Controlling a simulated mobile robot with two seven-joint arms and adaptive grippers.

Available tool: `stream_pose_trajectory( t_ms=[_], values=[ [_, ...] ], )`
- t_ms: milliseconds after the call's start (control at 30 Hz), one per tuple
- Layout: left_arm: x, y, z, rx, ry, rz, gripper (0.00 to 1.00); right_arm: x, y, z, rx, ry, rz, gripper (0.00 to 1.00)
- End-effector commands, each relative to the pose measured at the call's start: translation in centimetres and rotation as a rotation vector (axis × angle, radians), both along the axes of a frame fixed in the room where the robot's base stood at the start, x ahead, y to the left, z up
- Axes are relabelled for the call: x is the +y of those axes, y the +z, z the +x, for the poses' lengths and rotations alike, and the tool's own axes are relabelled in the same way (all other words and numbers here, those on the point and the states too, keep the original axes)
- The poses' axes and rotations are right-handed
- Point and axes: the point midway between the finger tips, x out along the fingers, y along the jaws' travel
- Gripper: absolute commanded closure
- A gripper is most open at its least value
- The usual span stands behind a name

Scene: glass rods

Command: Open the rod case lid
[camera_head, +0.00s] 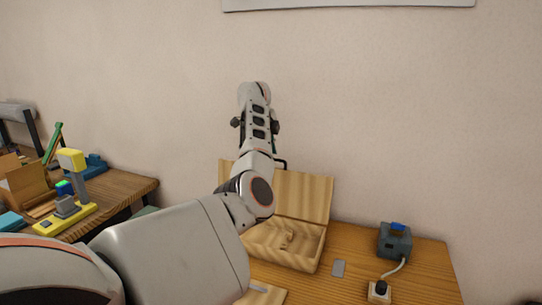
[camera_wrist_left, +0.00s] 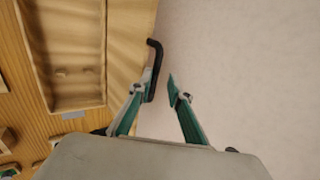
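The wooden rod case (camera_head: 308,262) sits on the right-hand table, and its lid (camera_head: 305,196) stands raised at the back, leaning slightly backward. A black handle (camera_head: 283,164) shows at the lid's upper edge, partly behind my left arm. In the left wrist view, my left gripper (camera_wrist_left: 160,84) has its two green-padded fingers apart. The black handle (camera_wrist_left: 154,68) is close against the left finger's tip; I cannot tell whether they touch. The case (camera_wrist_left: 104,50) also shows in the wrist view. In the head view my left wrist hides the fingers and part of the lid. My right gripper is out of view.
A grey device with a blue top (camera_head: 394,240) stands right of the case, cabled to a small socket block (camera_head: 379,292). A yellow stand (camera_head: 73,190) and other items are on the left table. A plain wall stands behind.

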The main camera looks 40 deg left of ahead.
Motion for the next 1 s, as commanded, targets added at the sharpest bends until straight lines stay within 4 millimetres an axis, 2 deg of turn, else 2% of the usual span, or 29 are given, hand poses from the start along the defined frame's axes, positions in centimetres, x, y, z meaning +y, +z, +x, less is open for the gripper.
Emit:
stream_pose_trajectory(
  t_ms=[667,767,1000],
  values=[
    [-0.3,-0.3,-0.2,0.009,-0.003,-0.004,0.85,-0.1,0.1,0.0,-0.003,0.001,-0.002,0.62],
    [-0.4,0.6,-0.6,0.007,-0.004,-0.003,0.85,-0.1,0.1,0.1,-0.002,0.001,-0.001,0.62],
    [-1.1,4.6,-2.8,0.005,-0.002,-0.004,0.85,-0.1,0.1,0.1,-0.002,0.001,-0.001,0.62]
  ],
)
